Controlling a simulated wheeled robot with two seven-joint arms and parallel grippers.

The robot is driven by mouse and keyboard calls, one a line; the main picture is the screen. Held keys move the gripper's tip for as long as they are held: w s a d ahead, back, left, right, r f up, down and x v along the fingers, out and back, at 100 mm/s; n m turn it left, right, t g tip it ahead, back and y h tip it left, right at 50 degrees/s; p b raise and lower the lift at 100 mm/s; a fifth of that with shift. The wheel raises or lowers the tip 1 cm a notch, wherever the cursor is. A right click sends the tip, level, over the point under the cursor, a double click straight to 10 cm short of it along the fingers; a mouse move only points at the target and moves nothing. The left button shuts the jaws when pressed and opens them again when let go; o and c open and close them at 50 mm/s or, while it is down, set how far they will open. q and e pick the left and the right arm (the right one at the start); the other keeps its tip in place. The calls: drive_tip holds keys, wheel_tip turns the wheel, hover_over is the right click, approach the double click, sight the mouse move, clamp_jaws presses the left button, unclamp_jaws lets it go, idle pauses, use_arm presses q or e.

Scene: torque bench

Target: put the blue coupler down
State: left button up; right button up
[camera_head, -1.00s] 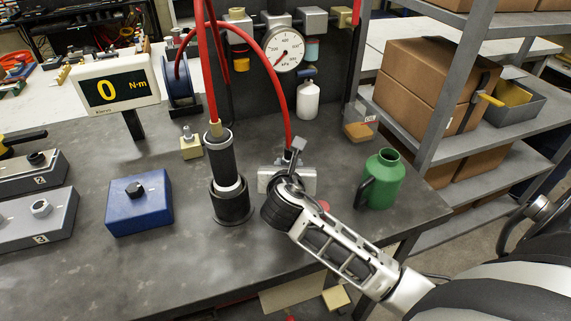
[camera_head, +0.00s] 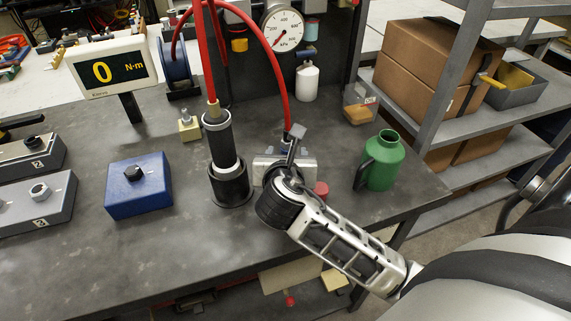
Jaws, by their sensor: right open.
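The red hose (camera_head: 279,73) arches down to a small blue piece, which looks like the blue coupler (camera_head: 286,141), at the back of a silver block (camera_head: 308,168) on the bench. The coupler is mostly hidden behind my right gripper, so I cannot tell whether it sits in the block. My right gripper (camera_head: 294,146) is open in front of the block, close to the coupler; its jaws are small here and partly overlap the block. My left gripper is not in view.
A green jug (camera_head: 383,164) stands right of the gripper, and a small red knob (camera_head: 321,188) is near the block. A black upright tool (camera_head: 221,140) stands to the left, with a blue box (camera_head: 138,190) beyond it. The front of the bench is clear.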

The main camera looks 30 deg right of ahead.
drive_tip(key=v, duration=0.7)
drive_tip(key=shift+s+a+r, duration=0.1)
drive_tip(key=shift+s+a, duration=0.05)
drive_tip(key=shift+s, duration=0.05)
